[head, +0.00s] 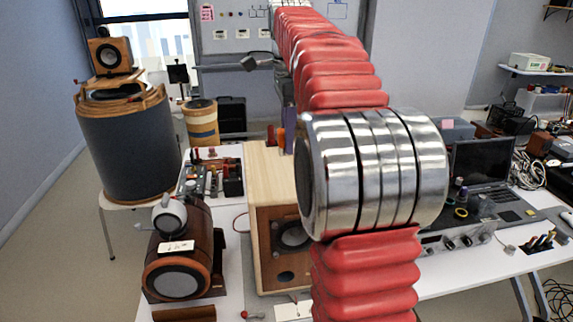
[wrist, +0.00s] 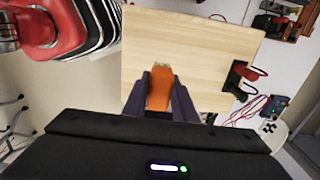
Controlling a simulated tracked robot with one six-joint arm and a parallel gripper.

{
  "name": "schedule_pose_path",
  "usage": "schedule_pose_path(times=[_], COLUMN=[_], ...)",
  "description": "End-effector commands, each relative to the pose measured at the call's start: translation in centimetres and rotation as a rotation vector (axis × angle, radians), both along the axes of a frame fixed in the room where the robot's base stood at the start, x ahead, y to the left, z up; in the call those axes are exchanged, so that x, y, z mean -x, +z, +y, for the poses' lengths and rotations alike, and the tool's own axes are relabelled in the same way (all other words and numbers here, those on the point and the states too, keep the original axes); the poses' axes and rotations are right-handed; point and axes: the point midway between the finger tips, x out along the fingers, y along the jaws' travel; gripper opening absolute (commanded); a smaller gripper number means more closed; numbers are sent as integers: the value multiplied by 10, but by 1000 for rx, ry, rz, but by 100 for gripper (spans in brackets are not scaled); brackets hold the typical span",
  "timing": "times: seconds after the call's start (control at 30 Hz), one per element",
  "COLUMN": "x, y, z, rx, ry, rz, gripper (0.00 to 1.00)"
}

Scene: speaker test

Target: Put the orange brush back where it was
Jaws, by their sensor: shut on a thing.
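My gripper (wrist: 160,96) is shut on the orange brush (wrist: 159,82), with its two purple fingers on either side of it. In the wrist view the brush shows in front of the pale wooden top of a speaker box (wrist: 200,45). In the head view the orange brush (head: 290,134) shows at the left edge of my arm, over the back part of the speaker box (head: 262,172). My arm hides most of the gripper there and part of the box. I cannot tell whether the brush touches the wood.
A large dark drum speaker (head: 130,140) stands farther left. A laptop (head: 487,170) and an amplifier (head: 455,239) are on the right.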

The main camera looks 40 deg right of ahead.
Motion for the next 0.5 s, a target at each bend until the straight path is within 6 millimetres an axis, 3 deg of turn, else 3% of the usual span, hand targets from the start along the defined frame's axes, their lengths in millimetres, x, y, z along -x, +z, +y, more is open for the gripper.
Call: schedule_pose_path(times=[0.2, 0.5], x=[0, 0], y=[-23, -24], z=[0, -1], rx=[0, 0], ry=[0, -1], rz=[1, -1], gripper=[4, 4])
